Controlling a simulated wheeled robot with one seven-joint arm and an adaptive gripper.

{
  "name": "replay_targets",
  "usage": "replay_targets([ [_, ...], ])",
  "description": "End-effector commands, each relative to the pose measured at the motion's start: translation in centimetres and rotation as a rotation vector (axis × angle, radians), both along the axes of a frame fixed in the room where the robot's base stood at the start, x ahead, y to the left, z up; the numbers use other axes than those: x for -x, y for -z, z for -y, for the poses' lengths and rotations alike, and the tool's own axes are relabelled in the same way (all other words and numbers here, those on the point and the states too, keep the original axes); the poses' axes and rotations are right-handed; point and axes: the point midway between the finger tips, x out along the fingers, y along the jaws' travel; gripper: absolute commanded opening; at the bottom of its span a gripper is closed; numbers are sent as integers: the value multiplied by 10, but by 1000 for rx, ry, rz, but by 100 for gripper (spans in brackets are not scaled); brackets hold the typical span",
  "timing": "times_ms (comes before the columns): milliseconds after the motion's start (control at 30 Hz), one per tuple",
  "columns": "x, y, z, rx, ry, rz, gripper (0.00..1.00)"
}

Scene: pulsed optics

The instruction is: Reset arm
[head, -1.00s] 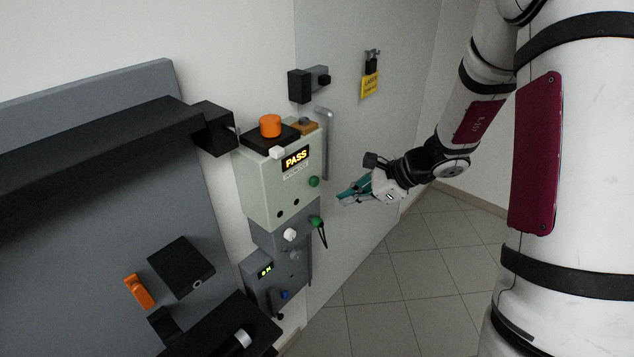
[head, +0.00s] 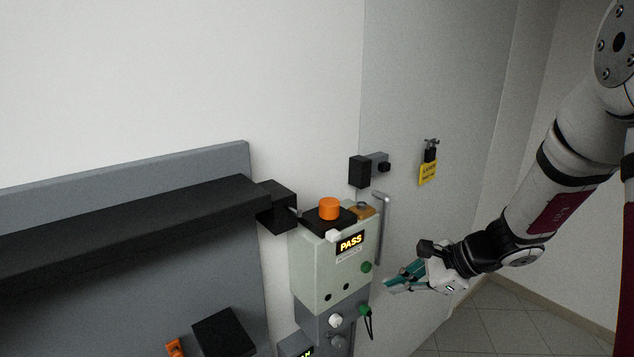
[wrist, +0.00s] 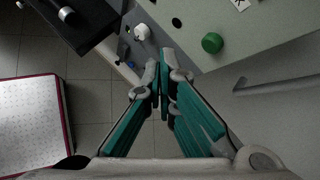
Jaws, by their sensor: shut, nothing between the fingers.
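My gripper (head: 388,285) is at the right of the head view, with teal-sided fingers pointing left. It is shut and empty, and stands apart to the right of a pale green box (head: 318,267) with a lit PASS display (head: 350,243). In the wrist view my gripper's fingertips (wrist: 163,55) meet in front of the box's lower face. A green knob (wrist: 212,43) and a white knob (wrist: 142,32) show near the tips. My arm reaches in from the right edge of the head view.
An orange knob (head: 329,208) tops the box. A black bar (head: 130,225) runs along the grey panel at left. A door handle (head: 384,225), a latch (head: 360,171) and a padlock with a yellow tag (head: 428,174) are behind. Floor is open at lower right.

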Motion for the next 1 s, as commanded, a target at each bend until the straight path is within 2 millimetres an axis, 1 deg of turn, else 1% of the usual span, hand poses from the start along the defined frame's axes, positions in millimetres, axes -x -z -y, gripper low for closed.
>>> replay_targets([
  [33, 10, -19, -10, 40, -75, 41, 0],
  [100, 27, -41, -22, 105, -189, 93, 0],
  [200, 55, -68, -35, 206, -349, 164, 0],
  [300, 84, -90, -44, 312, -505, 232, 0],
  [433, 121, -114, -48, 461, -696, 318, 0],
  [633, 175, -141, -42, 715, -965, 435, 0],
  [800, 214, -159, -25, 948, -1159, 514, 0],
  [900, 229, -166, -15, 1066, -1241, 544, 0],
  [1000, 240, -172, -6, 1152, -1296, 559, 0],
])
